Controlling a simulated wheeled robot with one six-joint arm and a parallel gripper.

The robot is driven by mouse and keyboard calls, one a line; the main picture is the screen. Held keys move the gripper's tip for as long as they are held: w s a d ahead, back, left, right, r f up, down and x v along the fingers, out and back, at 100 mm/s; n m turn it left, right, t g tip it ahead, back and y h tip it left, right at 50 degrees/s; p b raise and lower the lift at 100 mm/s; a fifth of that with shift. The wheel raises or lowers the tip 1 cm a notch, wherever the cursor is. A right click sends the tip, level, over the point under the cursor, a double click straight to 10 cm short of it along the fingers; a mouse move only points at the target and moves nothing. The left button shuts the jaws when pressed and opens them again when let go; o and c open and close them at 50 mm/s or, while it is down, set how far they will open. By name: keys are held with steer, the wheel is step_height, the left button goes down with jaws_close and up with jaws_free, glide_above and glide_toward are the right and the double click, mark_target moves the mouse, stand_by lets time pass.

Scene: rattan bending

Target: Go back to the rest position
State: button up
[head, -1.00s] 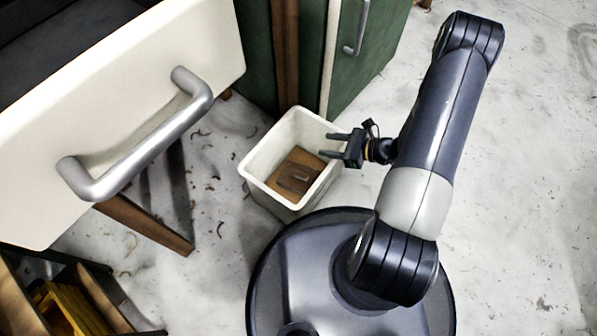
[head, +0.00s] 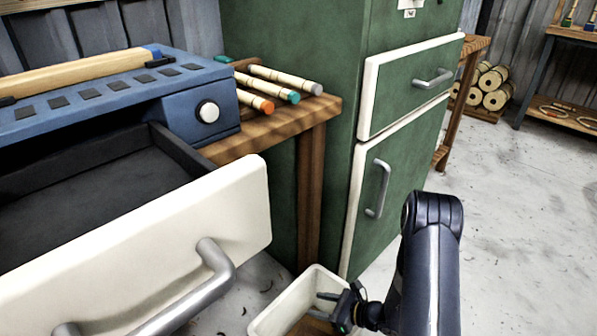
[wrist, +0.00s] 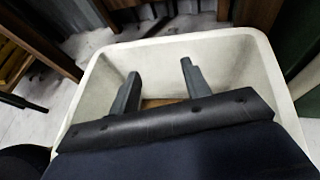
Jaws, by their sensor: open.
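My gripper (head: 326,306) is open, low at the bottom of the head view, with its fingers over the white bin (head: 272,309). In the wrist view the two dark fingers of my gripper (wrist: 160,82) stand apart with nothing between them. The white bin (wrist: 236,48) lies below and around them, and a patch of brown shows on its floor. My arm runs from the lower right of the head view down to the gripper.
An open cream-fronted drawer (head: 150,240) juts out at the left, under a blue machine (head: 165,95). Rattan poles (head: 285,80) lie on the wooden bench (head: 290,120). A green cabinet (head: 300,40) stands behind the bin. The floor (head: 515,210) at the right is clear.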

steer(key=r, duration=0.1)
steer(key=r+p, duration=0.1)
steer(key=a+r+p, duration=0.1)
steer(key=shift+w+r, duration=0.1)
steer(key=shift+w, duration=0.15)
